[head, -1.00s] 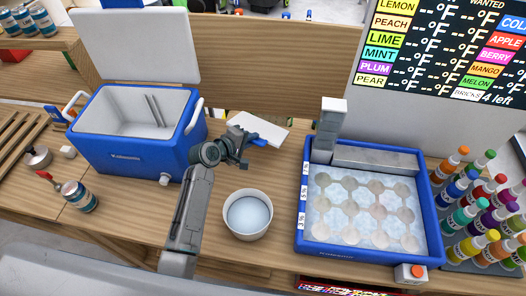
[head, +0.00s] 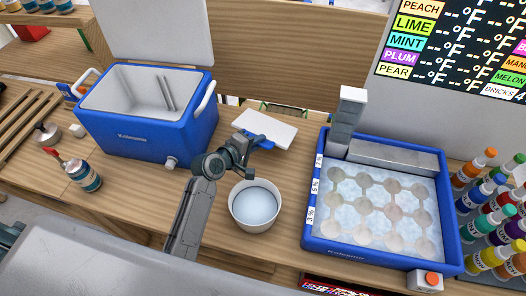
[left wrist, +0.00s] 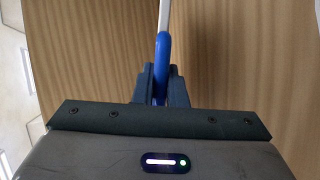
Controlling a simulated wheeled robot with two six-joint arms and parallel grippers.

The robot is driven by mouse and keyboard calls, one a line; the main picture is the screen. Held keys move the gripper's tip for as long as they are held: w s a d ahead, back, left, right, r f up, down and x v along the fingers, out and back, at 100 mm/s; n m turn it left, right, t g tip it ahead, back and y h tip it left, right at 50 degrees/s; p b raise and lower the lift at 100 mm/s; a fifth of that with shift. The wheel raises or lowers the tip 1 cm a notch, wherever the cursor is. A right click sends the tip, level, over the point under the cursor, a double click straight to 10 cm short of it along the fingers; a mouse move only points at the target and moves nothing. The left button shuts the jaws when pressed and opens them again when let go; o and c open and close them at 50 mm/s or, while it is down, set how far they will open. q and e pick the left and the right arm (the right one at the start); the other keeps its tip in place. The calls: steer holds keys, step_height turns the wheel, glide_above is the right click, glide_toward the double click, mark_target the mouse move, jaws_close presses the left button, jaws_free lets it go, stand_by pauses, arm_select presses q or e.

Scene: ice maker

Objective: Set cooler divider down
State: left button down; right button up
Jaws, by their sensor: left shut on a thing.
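The cooler divider is a white board (head: 275,127) with a blue handle (head: 262,142), behind the bowl in the head view. My left gripper (head: 254,146) is shut on the blue handle, also seen in the left wrist view (left wrist: 162,60). There the board (left wrist: 165,14) shows edge-on as a thin white strip above the handle. I cannot tell whether the board touches the wooden counter. The blue cooler (head: 145,138) stands open to the left, with a grey slotted rail on its inner wall. My right gripper is not in view.
A white bowl (head: 255,206) stands close in front of my left gripper. A blue-framed ice tray (head: 447,215) with a grey block stack (head: 347,122) is to the right. Coloured bottles stand far right.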

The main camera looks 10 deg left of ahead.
arm_select(q)
steer(key=shift+f+b, duration=1.4)
steer(key=shift+f, duration=0.9)
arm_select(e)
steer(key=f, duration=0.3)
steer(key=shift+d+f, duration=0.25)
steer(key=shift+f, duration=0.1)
arm_select(q)
steer(key=c, duration=1.6)
jaws_free()
steer(key=shift+s+a+r+p, duration=0.25)
steer(key=shift+s+p, duration=0.15)
steer(key=shift+p, duration=0.05)
steer(key=p+v, duration=0.3)
steer(key=v, duration=0.3)
steer(key=shift+s+a, duration=0.25)
steer(key=shift+s, duration=0.15)
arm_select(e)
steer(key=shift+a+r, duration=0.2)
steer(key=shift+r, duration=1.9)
